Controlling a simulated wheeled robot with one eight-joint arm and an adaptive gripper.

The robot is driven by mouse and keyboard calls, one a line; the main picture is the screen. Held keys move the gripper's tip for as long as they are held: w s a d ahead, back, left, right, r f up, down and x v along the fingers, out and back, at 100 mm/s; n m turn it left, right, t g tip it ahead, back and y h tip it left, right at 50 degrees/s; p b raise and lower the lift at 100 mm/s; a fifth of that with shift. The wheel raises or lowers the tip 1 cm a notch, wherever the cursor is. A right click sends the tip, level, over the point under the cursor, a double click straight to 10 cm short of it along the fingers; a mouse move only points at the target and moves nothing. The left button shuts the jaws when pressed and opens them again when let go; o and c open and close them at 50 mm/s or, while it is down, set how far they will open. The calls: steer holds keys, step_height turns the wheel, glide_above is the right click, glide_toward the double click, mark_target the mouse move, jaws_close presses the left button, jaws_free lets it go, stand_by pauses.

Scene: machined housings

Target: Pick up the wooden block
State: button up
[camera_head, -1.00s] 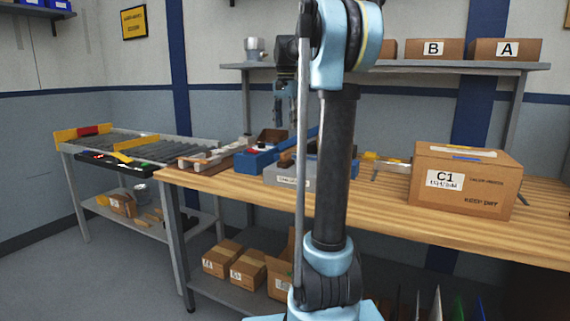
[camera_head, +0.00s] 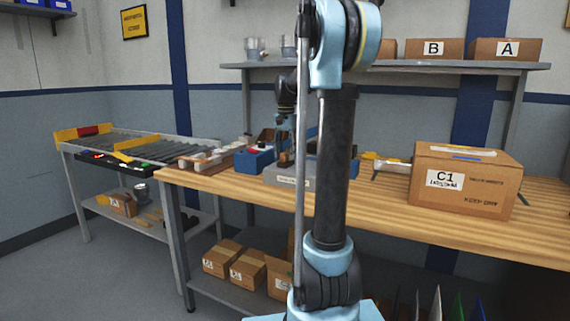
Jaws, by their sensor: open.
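A small brown block (camera_head: 285,159), which looks like the wooden block, stands at the grey, labelled bin or tray (camera_head: 272,178) on the wooden workbench. My gripper (camera_head: 286,146) is open, pointing down, with its fingertips at or just above the top of the block. At this size I cannot tell whether the fingers are around it or touch it. My arm's thin rod and dark link stand in front and hide part of the grey tray and the bench to its right.
A blue bin (camera_head: 254,160) stands just left of the grey tray. A cardboard box marked C1 (camera_head: 467,200) sits on the bench at right. A roller conveyor (camera_head: 150,148) stands at left. A shelf (camera_head: 390,67) with boxes hangs above the bench. The bench front between tray and box is clear.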

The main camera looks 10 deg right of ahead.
mark_target(286, 152)
steer(key=shift+f, duration=0.4)
jaws_close()
steer(key=shift+r, duration=0.1)
step_height(286, 152, up, 10)
steer(key=shift+f, duration=0.1)
stand_by(0.4)
